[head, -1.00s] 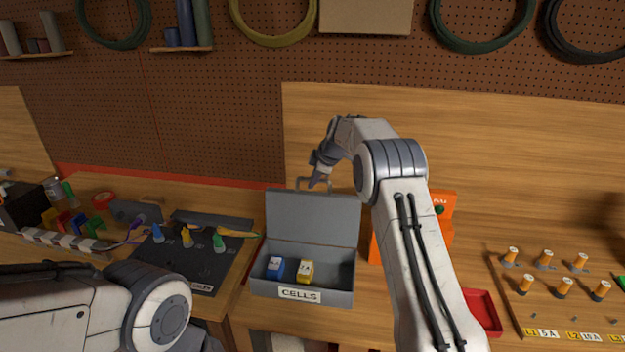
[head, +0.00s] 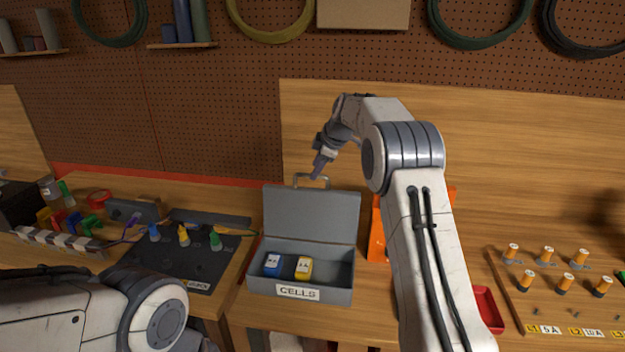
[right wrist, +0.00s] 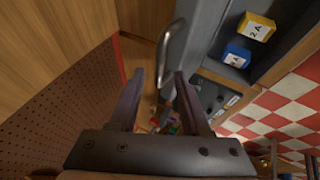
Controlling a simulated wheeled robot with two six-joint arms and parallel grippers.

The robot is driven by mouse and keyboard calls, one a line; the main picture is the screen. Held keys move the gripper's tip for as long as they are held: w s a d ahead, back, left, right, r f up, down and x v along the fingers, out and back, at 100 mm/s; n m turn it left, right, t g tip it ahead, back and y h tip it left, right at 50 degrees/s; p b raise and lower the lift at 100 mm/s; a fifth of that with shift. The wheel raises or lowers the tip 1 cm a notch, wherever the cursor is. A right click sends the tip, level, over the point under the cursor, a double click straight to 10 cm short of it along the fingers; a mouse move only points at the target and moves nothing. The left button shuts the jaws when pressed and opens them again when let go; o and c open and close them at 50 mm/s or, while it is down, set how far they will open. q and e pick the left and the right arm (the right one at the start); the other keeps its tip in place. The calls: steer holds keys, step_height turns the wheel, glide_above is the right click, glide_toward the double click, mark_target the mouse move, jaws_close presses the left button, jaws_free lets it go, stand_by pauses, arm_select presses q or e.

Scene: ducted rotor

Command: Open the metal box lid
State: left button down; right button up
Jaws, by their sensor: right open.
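The grey metal box (head: 338,296), labelled CELLS, sits on the bench with its lid (head: 310,212) standing up, open. A bar handle (head: 298,178) is on the lid's top edge and also shows in the right wrist view (right wrist: 173,50). My right gripper (head: 316,174) is at the handle in the head view, its fingers small and partly overlapping it. In the right wrist view my right gripper (right wrist: 160,82) has its fingers apart, with nothing held; the handle lies beyond their tips. My left arm shows low on the left, but its gripper is out of view.
A blue cell (head: 272,265) and a yellow cell (head: 303,268) stand inside the box. A dark board (head: 185,268) with coloured plugs is to its left. An orange object (head: 377,240) and a red tray (head: 487,308) are to its right. A wooden panel rises behind.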

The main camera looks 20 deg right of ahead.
steer(key=b+v, duration=0.1)
steer(key=v, duration=0.4)
steer(key=shift+s+r, duration=0.1)
steer(key=shift+r, duration=0.1)
steer(key=s+a+f+m+g, duration=0.3)
steer(key=s+a, duration=1.5)
steer(key=a, duration=0.2)
steer(key=s+f+m+g, duration=0.1)
steer(key=s+f, duration=0.2)
steer(key=s, duration=0.7)
steer(key=s+a+f+m+g, duration=0.1)
steer(key=s+f, duration=0.2)
steer(key=s, duration=0.7)
steer(key=s+f+m+g+h, duration=0.1)
steer(key=s+f, duration=0.2)
steer(key=s, duration=0.7)
steer(key=shift+s+a+f+b, duration=0.25)
steer(key=shift+f+b, duration=0.1)
steer(key=shift+b, duration=0.05)
